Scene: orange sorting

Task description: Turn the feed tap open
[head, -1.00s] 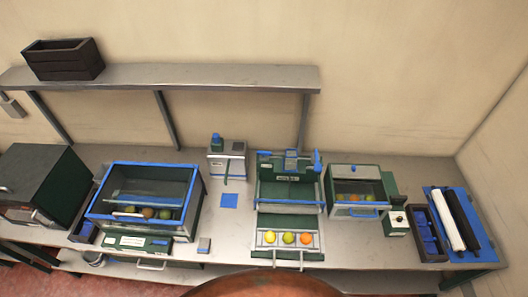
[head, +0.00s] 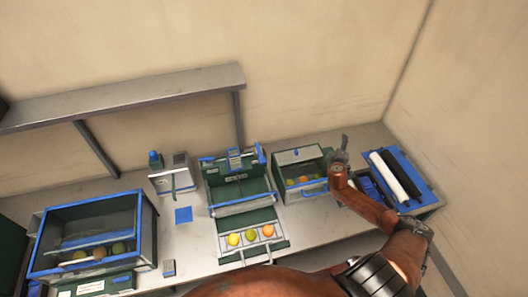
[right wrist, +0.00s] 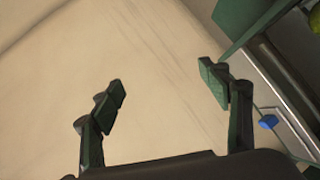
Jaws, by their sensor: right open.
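I cannot tell for certain which part is the feed tap. The green and grey sorting machine (head: 240,191) stands mid-bench, with blue fittings (head: 262,154) along its top. My right gripper (head: 340,147) is raised at the right end of the bench, beside the green bin (head: 299,170) and apart from the machine. In the right wrist view its two fingers (right wrist: 164,90) are spread and empty, facing bare wall. A small blue knob (right wrist: 268,122) on a grey panel shows at the right of that view. My left gripper is not in view.
A glass-fronted blue-framed case (head: 95,240) stands at the left. Several fruits lie in the machine's front tray (head: 250,249). A shelf (head: 130,97) runs above the bench's left part. A blue board (head: 412,188) with rollers lies at the right end.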

